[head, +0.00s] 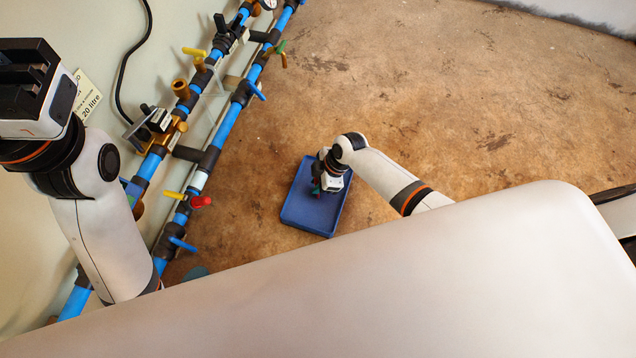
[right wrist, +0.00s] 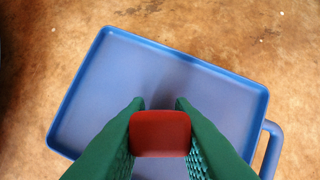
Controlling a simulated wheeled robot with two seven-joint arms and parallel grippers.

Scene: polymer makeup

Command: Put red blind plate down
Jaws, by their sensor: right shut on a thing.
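The red blind plate (right wrist: 160,133) sits between the green fingers of my right gripper (right wrist: 160,118) in the right wrist view. The gripper is shut on it. Beneath it is a blue tray (right wrist: 85,110) with a flat, empty-looking floor. In the head view my right gripper (head: 317,188) points down over the blue tray (head: 305,219). The gap between the plate and the tray floor is hard to judge. My left gripper (head: 30,80) is at the upper left in the head view, with its fingers not clearly shown.
A black cable hangs at the top left. The brown floor (head: 450,90) right of the tray is clear.

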